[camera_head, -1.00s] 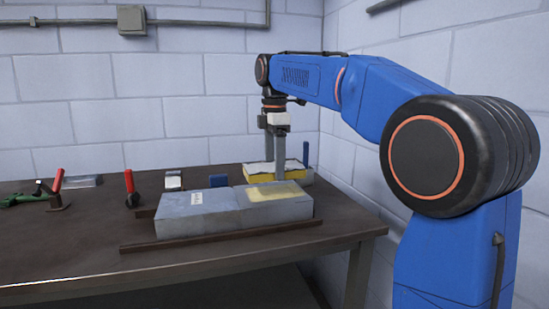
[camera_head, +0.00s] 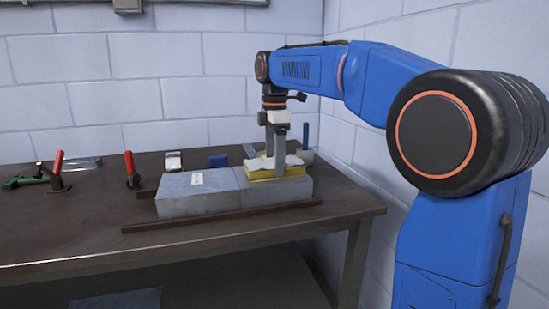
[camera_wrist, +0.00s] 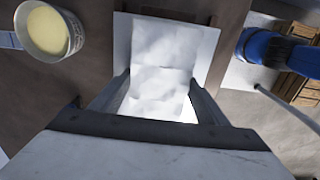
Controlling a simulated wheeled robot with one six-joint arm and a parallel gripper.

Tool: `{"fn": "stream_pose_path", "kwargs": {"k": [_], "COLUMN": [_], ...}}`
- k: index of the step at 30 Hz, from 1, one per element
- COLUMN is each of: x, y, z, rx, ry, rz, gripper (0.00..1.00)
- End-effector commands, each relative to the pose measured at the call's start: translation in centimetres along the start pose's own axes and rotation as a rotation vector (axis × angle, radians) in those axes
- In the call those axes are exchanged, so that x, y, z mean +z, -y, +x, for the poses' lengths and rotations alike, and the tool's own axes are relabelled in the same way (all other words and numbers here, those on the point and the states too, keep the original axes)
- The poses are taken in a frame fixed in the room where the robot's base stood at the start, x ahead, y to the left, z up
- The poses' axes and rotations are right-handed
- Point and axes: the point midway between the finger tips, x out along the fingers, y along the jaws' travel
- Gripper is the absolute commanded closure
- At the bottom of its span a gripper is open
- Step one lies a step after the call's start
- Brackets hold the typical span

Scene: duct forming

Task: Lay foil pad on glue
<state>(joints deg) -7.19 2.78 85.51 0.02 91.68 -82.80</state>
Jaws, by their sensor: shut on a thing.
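The foil pad (camera_head: 265,172), yellow at the sides with a pale crinkled top, is over the right part of the grey duct (camera_head: 198,202). My gripper (camera_head: 275,170) points straight down and is shut on the pad. In the wrist view the pad's pale top (camera_wrist: 160,75) lies between the two fingers of my gripper (camera_wrist: 160,92). The pad looks level and at or very near the duct's top; I cannot tell if it touches. The glue patch is hidden under it. A small white label (camera_head: 197,179) shows on the duct's left part.
Dark rails flank the duct, one along its front (camera_head: 220,216). A glue pot (camera_wrist: 48,30) stands near the pad. The table's (camera_head: 60,235) front left is clear.

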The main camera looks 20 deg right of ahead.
Motion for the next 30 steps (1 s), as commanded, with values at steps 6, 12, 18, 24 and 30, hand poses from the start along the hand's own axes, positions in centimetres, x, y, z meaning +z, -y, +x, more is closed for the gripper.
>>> {"fn": "stream_pose_path", "kwargs": {"k": [6,12,18,24,30], "x": [0.0,0.0,0.0,0.0,0.0], "y": [0.0,0.0,0.0,0.0,-0.1], "z": [0.0,0.0,0.0,-0.1,-2.1], "rx": [0.0,0.0,0.0,0.0,0.002], "ry": [0.0,0.0,0.0,0.0,0.0], "rz": [0.0,0.0,0.0,0.0,0.0], "gripper": [0.54,0.27,0.1,0.1,0.1]}}
